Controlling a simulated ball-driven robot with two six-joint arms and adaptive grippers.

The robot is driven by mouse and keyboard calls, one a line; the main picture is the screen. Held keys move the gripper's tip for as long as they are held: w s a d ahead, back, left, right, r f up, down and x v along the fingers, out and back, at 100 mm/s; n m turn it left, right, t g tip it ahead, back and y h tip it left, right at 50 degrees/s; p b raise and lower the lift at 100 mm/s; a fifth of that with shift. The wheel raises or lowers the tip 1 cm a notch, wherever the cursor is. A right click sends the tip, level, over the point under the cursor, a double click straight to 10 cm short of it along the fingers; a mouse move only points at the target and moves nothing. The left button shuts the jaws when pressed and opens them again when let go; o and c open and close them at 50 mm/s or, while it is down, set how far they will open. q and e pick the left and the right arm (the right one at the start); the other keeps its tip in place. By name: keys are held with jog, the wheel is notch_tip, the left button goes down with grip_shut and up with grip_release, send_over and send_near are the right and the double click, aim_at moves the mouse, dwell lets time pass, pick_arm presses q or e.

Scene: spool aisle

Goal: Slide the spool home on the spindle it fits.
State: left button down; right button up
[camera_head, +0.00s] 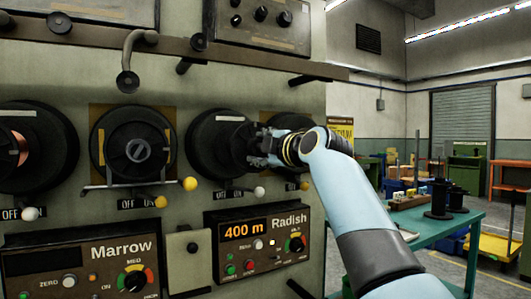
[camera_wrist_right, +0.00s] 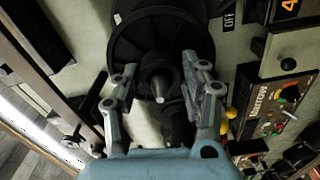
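A row of black round stations is on the machine front. My right gripper (camera_head: 268,148) is at the third black disc (camera_head: 212,145), from the right side. In the right wrist view my gripper (camera_wrist_right: 163,92) is open. Its fingers stand apart on either side of a dark hub with a pale pointed spindle tip (camera_wrist_right: 160,88). The big black round flange (camera_wrist_right: 150,40) lies behind the hub. I cannot tell whether this black part is a loaded spool or part of the machine. Two black spools (camera_head: 440,205) stand on the teal table. My left gripper is not in view.
A spool with copper wire (camera_head: 12,150) is at the far left, beside a dark disc with a grey hub (camera_head: 135,148). Handles with yellow and white knobs stick out below. A Radish panel (camera_head: 258,245) reads 400 m. A teal table (camera_head: 455,228) stands at right.

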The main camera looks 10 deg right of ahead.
jog(key=o, duration=0.5)
jog(key=shift+c, duration=0.2)
